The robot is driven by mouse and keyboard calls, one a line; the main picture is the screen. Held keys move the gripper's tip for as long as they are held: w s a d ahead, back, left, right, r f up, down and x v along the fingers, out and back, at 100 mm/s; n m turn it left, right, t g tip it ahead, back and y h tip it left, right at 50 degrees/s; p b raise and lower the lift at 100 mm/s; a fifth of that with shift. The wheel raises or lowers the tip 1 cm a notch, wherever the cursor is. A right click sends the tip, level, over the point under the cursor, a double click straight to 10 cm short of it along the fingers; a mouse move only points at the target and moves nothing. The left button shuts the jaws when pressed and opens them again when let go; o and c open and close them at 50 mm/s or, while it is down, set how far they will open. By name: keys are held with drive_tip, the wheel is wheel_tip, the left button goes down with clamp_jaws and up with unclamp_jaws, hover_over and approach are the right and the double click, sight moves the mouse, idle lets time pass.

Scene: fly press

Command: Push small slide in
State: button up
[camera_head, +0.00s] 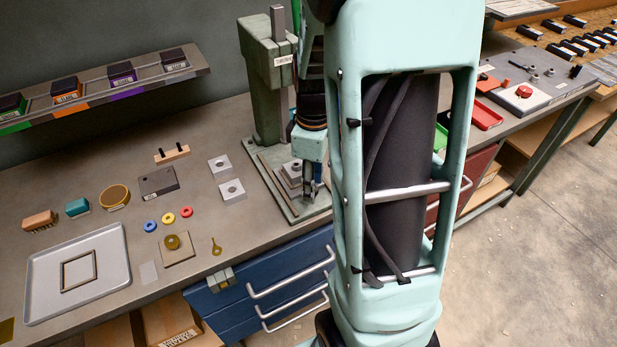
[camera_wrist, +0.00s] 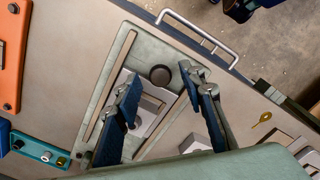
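The green fly press (camera_head: 268,85) stands at the back of the bench, its flat base (camera_head: 290,211) reaching forward. My gripper (camera_head: 311,194) is low over the front right of this base. In the wrist view my gripper (camera_wrist: 160,73) is open, its two dark blue fingers spread over the press base (camera_wrist: 118,68). A dark round part (camera_wrist: 160,75) shows between the fingertips; contact cannot be told. A light grey metal block (camera_wrist: 150,107) lies between the fingers, partly hidden by them. I cannot tell for sure which part is the small slide.
A blue drawer unit (camera_head: 270,290) with bar handles is below the bench. Two grey blocks (camera_head: 232,190) and a brass key-like piece (camera_head: 216,246) lie left of the press. A grey tray (camera_head: 112,290) is at the front left.

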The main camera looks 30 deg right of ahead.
sight(299, 172)
drive_tip(key=shift+f, duration=0.3)
clamp_jaws()
drive_tip(key=shift+w, duration=0.1)
drive_tip(key=shift+w+a+r, duration=0.1)
drive_tip(key=shift+w+r, duration=0.05)
drive_tip(key=shift+w, duration=3)
